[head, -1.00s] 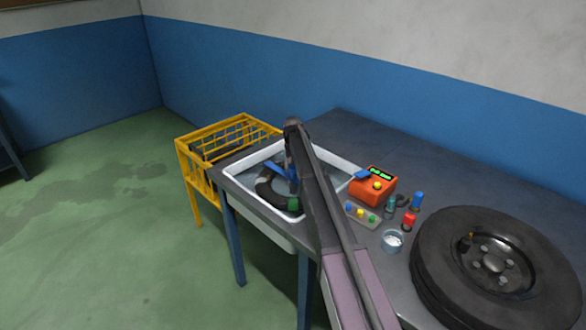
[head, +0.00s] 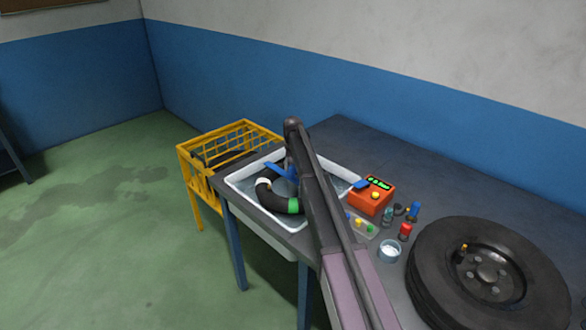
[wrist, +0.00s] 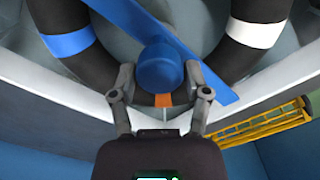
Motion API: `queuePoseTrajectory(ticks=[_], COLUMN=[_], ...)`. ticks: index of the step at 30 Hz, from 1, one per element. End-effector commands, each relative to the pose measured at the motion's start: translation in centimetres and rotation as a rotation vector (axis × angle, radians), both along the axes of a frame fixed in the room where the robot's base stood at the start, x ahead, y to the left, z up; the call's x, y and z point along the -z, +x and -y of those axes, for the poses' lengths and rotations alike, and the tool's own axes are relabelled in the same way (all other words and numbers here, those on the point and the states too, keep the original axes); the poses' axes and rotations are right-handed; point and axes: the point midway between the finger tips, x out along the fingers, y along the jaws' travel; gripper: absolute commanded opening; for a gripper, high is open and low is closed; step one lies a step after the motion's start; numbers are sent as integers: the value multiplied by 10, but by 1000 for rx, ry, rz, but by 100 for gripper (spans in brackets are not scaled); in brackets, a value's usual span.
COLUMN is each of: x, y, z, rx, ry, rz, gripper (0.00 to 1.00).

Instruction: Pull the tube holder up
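The tube holder (wrist: 160,65), a blue bar with a round blue knob, lies across the black inner tube in the wrist view. My gripper (wrist: 160,80) has one finger on each side of the knob, apparently pressed against it. In the head view, the holder's blue bar (head: 276,170) shows beside my arm, over the white basin (head: 237,187). My arm hides the right part of the tube and most of my gripper.
The basin is set into the dark workbench (head: 345,140). A yellow crate stand (head: 205,150) stands left of it. An orange box (head: 371,196), several small coloured items, a small cup (head: 390,250) and a large wheel (head: 430,275) stand on the right.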

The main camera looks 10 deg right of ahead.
Motion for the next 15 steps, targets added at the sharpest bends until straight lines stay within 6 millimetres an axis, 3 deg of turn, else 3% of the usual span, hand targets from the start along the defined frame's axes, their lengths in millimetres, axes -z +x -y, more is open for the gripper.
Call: queuePoseTrajectory(ticks=[2,15], x=[-1,0], y=[0,-1], z=[0,0], rx=[0,0], ry=[0,-1], rz=[-1,-3], gripper=[91,91])
